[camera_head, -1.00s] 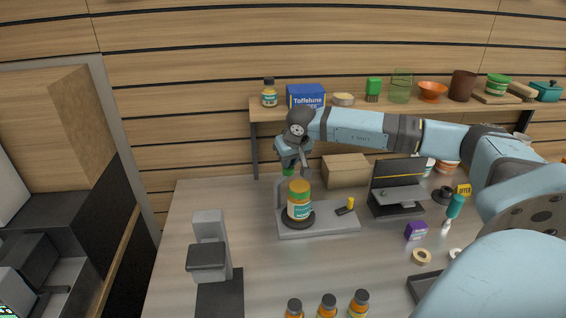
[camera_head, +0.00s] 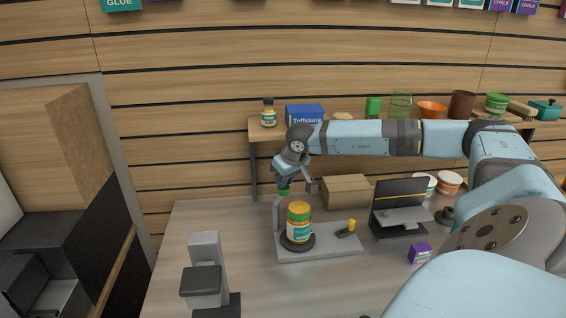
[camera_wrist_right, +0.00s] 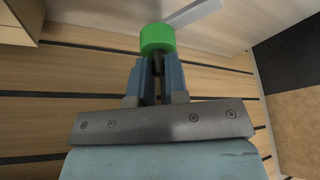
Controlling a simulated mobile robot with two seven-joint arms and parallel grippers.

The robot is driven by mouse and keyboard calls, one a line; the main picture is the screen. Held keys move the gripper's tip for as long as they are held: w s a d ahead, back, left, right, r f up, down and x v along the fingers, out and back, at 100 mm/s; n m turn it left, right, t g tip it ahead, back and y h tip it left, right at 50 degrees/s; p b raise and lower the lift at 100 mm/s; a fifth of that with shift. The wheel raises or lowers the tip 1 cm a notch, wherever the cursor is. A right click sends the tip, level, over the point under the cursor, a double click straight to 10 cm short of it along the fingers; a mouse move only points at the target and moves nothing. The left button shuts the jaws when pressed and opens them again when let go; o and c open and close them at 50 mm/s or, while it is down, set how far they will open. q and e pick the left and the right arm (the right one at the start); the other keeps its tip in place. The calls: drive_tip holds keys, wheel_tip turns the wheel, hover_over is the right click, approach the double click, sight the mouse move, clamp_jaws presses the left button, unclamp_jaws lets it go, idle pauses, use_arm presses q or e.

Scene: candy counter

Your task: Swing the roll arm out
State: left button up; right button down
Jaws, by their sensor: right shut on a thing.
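A grey fixture base (camera_head: 340,245) sits on the counter. On it a jar with an orange lid (camera_head: 299,222) stands upright on a dark round turntable (camera_head: 298,244). A grey post (camera_head: 278,214) rises at the base's left. My right gripper (camera_head: 284,187) is shut on a green knob (camera_head: 284,193), left of and above the jar. In the right wrist view the green knob (camera_wrist_right: 158,38) is between the fingertips, and a pale bar, the roll arm (camera_wrist_right: 195,12), runs from it to the upper right. The fingers partly hide the knob. My left gripper is out of view.
A black-and-grey device (camera_head: 402,212) and cardboard box (camera_head: 346,190) stand right of and behind the fixture. A grey stand (camera_head: 205,270) is at front left. The shelf (camera_head: 350,131) behind holds several goods. The counter between stand and fixture is clear.

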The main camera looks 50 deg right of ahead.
drive_tip(key=c, duration=1.1)
unclamp_jaws()
drive_tip(key=b+v, duration=0.1)
drive_tip(key=v, duration=1.2)
drive_tip(key=shift+s+r, duration=0.1)
drive_tip(key=shift+r, duration=0.3)
